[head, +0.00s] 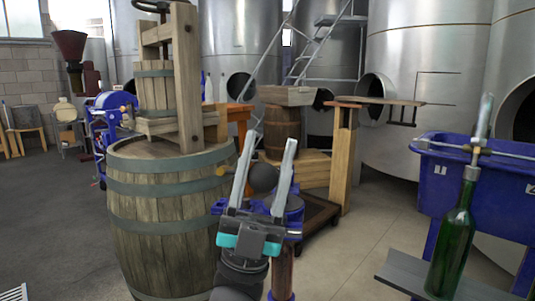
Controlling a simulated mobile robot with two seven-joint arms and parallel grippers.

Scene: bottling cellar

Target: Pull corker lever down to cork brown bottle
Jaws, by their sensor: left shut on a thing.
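My left gripper (268,150) reaches up from the bottom middle of the head view. Its two grey fingers stand on either side of a round black knob (264,178), which appears to be the corker lever's end, and are shut on it. Blue parts of what looks like the corker (294,206) show behind the gripper, which hides much of it. A reddish-brown upright (283,268) shows below the blue parts; I cannot tell whether it is the brown bottle or a post. The rest of the lever is hidden. My right gripper is not in view.
A large wooden barrel (165,225) carrying a wooden press (186,80) stands close at left. At right, a green bottle (455,240) stands upright on a grey shelf beside a blue tub (450,190). Steel tanks (430,50) fill the back.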

